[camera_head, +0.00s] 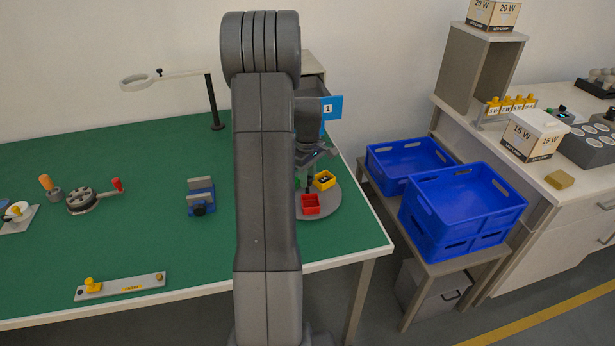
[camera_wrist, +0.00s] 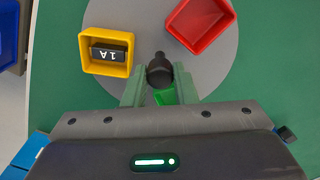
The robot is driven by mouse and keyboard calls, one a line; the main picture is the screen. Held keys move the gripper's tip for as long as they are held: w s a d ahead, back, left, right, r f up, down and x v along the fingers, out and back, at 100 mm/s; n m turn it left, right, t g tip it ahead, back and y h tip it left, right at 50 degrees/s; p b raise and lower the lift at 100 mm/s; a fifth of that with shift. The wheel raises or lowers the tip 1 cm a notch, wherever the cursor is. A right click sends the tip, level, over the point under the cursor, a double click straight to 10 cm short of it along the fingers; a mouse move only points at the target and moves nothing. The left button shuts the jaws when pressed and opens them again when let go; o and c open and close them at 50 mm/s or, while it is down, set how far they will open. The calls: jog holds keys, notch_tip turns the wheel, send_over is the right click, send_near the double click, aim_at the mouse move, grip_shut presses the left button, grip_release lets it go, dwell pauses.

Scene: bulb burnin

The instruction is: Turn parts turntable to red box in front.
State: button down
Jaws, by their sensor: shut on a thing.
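The parts turntable (camera_head: 330,203) is a grey round disc near the right front corner of the green table; it also shows in the wrist view (camera_wrist: 190,65). On it stand a red box (camera_head: 311,203), on the disc's near side, and a yellow box (camera_head: 324,180) holding a dark block marked "1A" (camera_wrist: 109,52). A green box (camera_wrist: 165,97) is mostly hidden under my gripper. My gripper (camera_wrist: 160,80) is over the disc, its green fingers shut on a black round knob (camera_wrist: 159,70) between the boxes. In the wrist view the red box (camera_wrist: 200,24) is at upper right.
A blue sign marked "1" (camera_head: 331,107) is behind the turntable. A blue vise (camera_head: 201,196) stands to the left. My arm hides part of the table's middle.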

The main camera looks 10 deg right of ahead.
jog(key=shift+r+n, duration=0.1)
jog(key=shift+n, duration=0.7)
jog(key=c, duration=1.2)
grip_release()
jog(key=shift+o, duration=0.2)
notch_tip(320, 180, up, 14)
jog(key=shift+b, duration=0.3)
notch_tip(320, 180, down, 14)
jog(key=shift+f, duration=0.1)
